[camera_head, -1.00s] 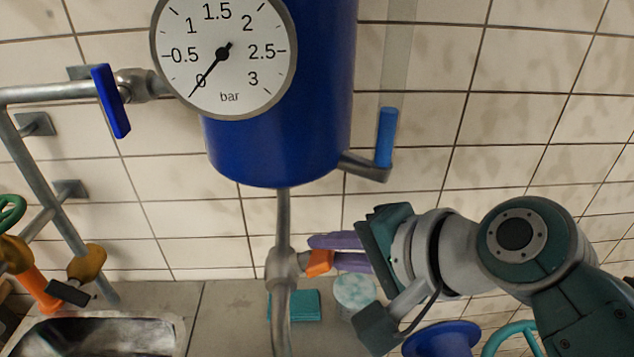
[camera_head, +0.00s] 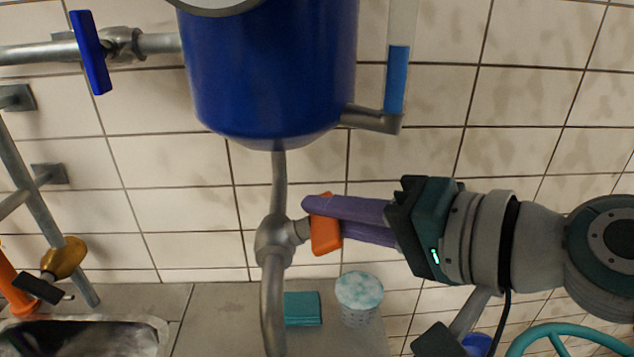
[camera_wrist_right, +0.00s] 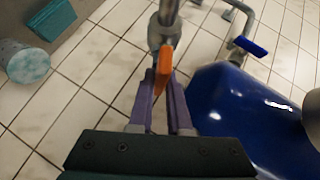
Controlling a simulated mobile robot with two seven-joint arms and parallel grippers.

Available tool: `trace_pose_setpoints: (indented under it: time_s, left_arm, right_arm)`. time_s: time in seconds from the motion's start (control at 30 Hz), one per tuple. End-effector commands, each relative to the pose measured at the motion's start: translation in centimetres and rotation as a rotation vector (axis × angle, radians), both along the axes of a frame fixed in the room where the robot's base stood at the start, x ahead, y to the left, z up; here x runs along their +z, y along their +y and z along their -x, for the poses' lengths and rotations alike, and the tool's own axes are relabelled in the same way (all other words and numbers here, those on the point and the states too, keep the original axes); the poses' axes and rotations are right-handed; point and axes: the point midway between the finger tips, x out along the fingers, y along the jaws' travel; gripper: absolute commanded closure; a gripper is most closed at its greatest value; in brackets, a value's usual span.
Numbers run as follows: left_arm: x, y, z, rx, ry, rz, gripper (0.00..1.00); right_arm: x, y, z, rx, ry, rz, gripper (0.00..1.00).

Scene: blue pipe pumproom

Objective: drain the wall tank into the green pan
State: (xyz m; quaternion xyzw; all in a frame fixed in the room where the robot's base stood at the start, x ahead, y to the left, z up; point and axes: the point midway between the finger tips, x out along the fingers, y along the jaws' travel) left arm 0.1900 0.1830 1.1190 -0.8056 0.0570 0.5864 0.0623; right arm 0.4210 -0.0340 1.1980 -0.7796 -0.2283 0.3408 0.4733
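The blue wall tank (camera_head: 270,75) hangs at top centre in the head view and lies at the right in the wrist view (camera_wrist_right: 250,125). A sight tube at its right shows a blue column (camera_head: 397,80). A grey drain pipe (camera_head: 279,180) runs down from the tank to a valve (camera_head: 273,243) with an orange handle (camera_head: 326,234). My right gripper (camera_head: 325,217) has its purple fingers on both sides of this handle and appears shut on it. The handle also shows between the fingers in the wrist view (camera_wrist_right: 162,75). I see no green pan. My left gripper is out of view.
A pipe with a blue lever (camera_head: 90,52) joins the tank's left side. A teal block (camera_head: 303,308) and a speckled round pot (camera_head: 359,297) stand on the grey ledge below the valve.

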Motion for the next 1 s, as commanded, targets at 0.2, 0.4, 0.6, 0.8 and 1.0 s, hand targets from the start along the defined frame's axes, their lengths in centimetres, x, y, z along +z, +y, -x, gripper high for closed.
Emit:
trace_pose_setpoints:
  time_s: [0.2,0.4,0.6,0.8,1.0]
  left_arm:
    - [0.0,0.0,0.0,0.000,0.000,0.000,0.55]
    - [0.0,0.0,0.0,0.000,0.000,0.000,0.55]
    - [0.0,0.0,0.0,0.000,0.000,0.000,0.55]
    - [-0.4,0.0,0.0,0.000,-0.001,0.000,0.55]
    - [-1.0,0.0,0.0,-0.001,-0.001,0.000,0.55]
  right_arm:
    - [0.0,0.0,0.0,0.000,0.000,0.000,0.60]
    - [0.0,0.0,0.0,0.000,0.000,-0.001,0.55]
    - [0.2,-0.5,0.5,-0.001,0.000,0.001,0.55]
    - [1.0,-2.8,2.7,-0.002,-0.001,0.004,0.55]
    - [2.3,-5.3,5.2,0.002,-0.001,0.004,0.55]
